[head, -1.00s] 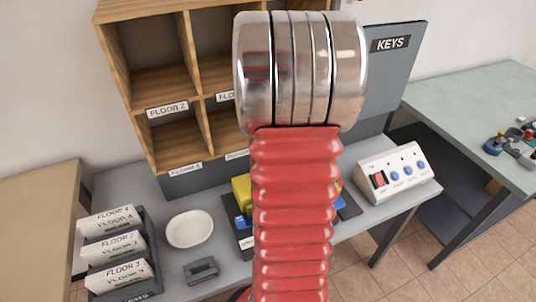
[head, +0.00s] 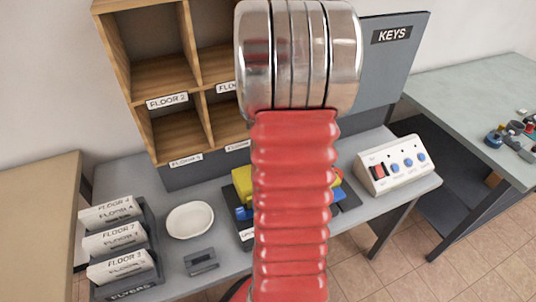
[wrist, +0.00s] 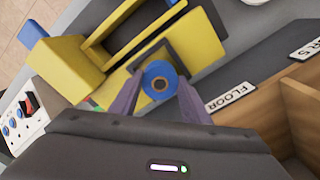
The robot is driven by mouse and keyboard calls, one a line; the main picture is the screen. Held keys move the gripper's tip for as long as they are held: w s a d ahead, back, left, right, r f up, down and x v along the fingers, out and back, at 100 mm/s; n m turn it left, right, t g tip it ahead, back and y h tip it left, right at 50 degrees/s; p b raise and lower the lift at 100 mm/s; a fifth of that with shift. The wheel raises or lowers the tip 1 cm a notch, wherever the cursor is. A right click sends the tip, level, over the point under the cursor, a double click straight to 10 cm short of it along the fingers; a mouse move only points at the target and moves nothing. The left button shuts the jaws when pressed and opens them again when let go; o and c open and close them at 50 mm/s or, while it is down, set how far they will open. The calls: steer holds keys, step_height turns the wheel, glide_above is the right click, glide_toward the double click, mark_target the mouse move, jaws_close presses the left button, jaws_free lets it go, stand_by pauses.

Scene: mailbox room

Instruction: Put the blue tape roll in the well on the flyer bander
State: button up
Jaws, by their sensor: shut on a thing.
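My gripper (wrist: 160,100) is shut on the blue tape roll (wrist: 150,77), a blue ring with a dark brown core. The roll sits between the two purple-grey fingertips in the wrist view. The yellow flyer bander (wrist: 70,62) is just beyond the roll, and the roll overlaps part of it. In the head view my red arm hides the gripper, the roll and most of the bander (head: 242,183).
A white dish (head: 190,220), a grey tray (head: 201,262) and a flyer rack (head: 122,245) stand left on the table. A white button panel (head: 380,175) is at right. Wooden pigeonholes (head: 165,75) and a KEYS board (head: 385,75) rise behind. Another table (head: 460,90) holds small items.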

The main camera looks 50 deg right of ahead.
steer(key=shift+f, duration=0.1)
stand_by(0.3)
steer(key=shift+f, duration=0.65)
steer(key=shift+f, duration=0.2)
steer(key=o, duration=1.1)
steer(key=shift+s+r, duration=0.2)
steer(key=shift+r, duration=3.3)
steer(key=shift+n, duration=0.3)
